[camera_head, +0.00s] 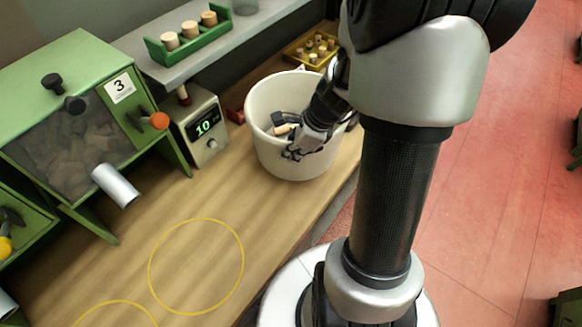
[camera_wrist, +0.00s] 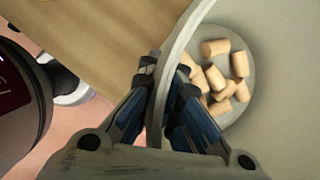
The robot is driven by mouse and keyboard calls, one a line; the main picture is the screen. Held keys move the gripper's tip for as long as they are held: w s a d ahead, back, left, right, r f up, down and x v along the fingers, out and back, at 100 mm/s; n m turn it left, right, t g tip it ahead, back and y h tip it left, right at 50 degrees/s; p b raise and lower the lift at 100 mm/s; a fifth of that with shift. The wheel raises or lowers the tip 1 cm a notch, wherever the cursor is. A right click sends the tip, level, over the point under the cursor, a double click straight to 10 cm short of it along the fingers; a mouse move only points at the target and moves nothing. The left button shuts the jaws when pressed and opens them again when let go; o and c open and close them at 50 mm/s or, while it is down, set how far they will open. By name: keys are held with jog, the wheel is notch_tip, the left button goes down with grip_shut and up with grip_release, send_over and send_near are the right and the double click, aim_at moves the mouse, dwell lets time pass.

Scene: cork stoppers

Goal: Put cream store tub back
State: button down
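The cream store tub (camera_head: 292,165) is a large round tub standing upright on the wooden bench, right of the number display. My gripper (camera_head: 305,143) reaches over its near right wall, partly hiding the inside. In the wrist view, the fingers of my gripper (camera_wrist: 164,85) lie on either side of the tub's wall, one outside and one inside, close against it; they look shut on the rim. Several corks (camera_wrist: 228,78) lie at the bottom of the tub. The tub's underside and its contact with the bench are partly hidden.
Yellow circles (camera_head: 152,262) mark the clear front bench (camera_head: 125,270). A green machine (camera_head: 75,130) marked 3 and a display box (camera_head: 203,130) reading 10 stand left. Behind are a shelf with a green cork rack (camera_head: 190,50) and a yellow cork tray (camera_head: 298,58). The bench's right edge drops to red floor.

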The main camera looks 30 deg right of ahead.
aim_at(291, 166)
jog(key=shift+w+f+b, duration=0.1)
jog(key=shift+f+b, duration=1)
jog(key=shift+f, duration=1.3)
jog(key=shift+f, duration=0.2)
jog(key=c, duration=1.8)
grip_release()
jog(key=shift+r, duration=0.15)
jog(key=shift+d+r, duration=0.1)
jog(key=shift+r, duration=0.25)
jog(key=p+v, duration=0.5)
jog(key=v, duration=0.6)
jog(key=shift+s+r, duration=0.2)
jog(key=shift+s, duration=0.05)
